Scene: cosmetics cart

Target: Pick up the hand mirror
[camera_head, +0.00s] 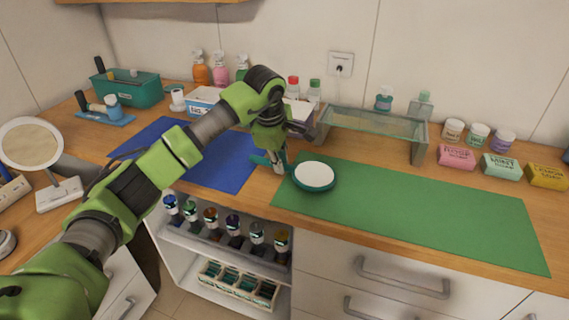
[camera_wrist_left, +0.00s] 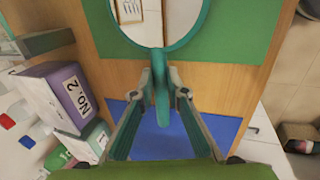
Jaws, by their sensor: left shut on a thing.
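The hand mirror (camera_head: 314,175) has a round pale glass in a teal rim and a teal handle. In the head view its disc is over the left end of the green mat (camera_head: 430,214), with the handle pointing left. In the left wrist view the mirror (camera_wrist_left: 162,22) is at the top and its handle runs down between my fingers. My left gripper (camera_head: 279,166) is shut on the handle; its fingertips (camera_wrist_left: 162,84) pinch it close to the rim. Whether the mirror touches the counter I cannot tell. My right gripper is not in view.
A blue mat (camera_head: 226,164) lies left of the green mat. A glass shelf (camera_head: 375,123) stands behind. Soap boxes (camera_head: 457,157) and small jars stand at the right. A round stand mirror (camera_head: 32,145) is at the far left. A purple No.2 box (camera_wrist_left: 68,92) shows in the wrist view.

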